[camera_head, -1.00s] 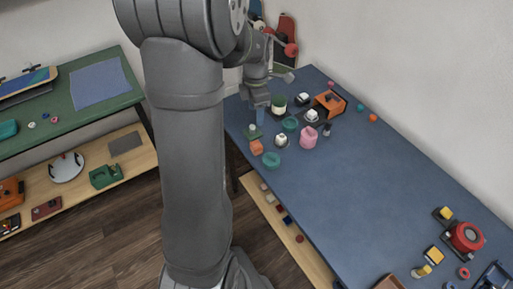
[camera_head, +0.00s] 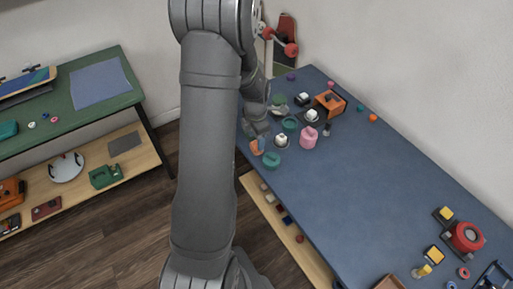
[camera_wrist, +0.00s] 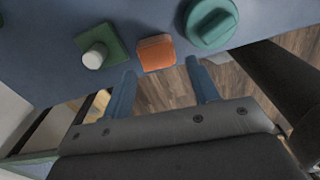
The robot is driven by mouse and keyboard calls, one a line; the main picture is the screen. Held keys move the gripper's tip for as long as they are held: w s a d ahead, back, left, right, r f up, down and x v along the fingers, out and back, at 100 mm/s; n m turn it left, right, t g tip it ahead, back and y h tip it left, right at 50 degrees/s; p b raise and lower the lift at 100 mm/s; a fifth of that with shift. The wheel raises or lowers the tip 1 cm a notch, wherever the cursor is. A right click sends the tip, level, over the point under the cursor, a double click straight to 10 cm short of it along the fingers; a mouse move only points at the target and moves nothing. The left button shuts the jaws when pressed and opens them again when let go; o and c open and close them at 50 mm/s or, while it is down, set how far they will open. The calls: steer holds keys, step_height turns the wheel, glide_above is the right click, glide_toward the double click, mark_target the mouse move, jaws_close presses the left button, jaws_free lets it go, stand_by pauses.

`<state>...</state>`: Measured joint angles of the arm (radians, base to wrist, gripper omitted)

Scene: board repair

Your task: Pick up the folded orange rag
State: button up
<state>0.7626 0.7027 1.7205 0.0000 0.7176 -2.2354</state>
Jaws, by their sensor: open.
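The folded orange rag (camera_wrist: 156,53) lies on the blue tabletop near its edge. It also shows in the head view (camera_head: 254,148), partly covered by my gripper. In the wrist view my gripper (camera_wrist: 161,70) is open and empty, with one blue finger on each side of the gap. The rag sits just beyond the fingertips, roughly in line with the gap. I cannot tell how high the fingers are above the table.
In the wrist view a green square piece with a white knob (camera_wrist: 94,57) lies left of the rag, and a round teal container (camera_wrist: 211,24) lies close on its right. A pink container (camera_head: 308,138) stands farther right. The middle of the blue table (camera_head: 350,190) is clear.

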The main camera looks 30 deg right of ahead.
mark_target(253, 145)
steer(key=shift+w+d+f, duration=0.1)
steer(key=shift+f, duration=1.2)
steer(key=shift+d+f, duration=0.1)
steer(key=shift+f, duration=1.15)
steer(key=c, duration=0.7)
